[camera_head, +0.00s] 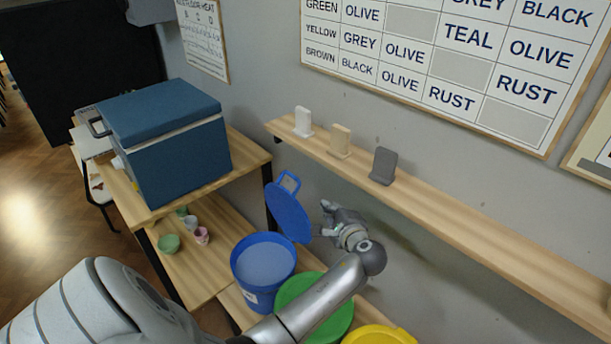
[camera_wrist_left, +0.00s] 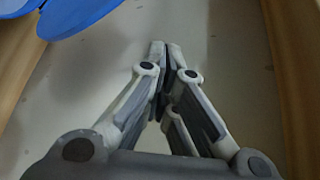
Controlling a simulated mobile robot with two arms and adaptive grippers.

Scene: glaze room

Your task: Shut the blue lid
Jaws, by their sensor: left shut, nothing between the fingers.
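The blue lid (camera_head: 288,214) stands open, raised and tilted back at the rear right rim of the blue bucket (camera_head: 258,285), with its handle loop at the top. The bucket is open, and its pale blue contents show. My left gripper (camera_head: 326,217) is just to the right of the lid, close to the wall, and looks apart from it. In the left wrist view my left gripper (camera_wrist_left: 166,45) is shut and empty, pointing at the wall, with part of the blue lid (camera_wrist_left: 75,14) at the top left. My right gripper is not in view.
A green lid (camera_head: 312,305) and a yellow lid (camera_head: 380,335) are right of the blue bucket, under my left arm. A wooden shelf (camera_head: 450,225) with small tiles runs along the wall above. A blue box (camera_head: 180,160) stands on the bench at left, with small cups below.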

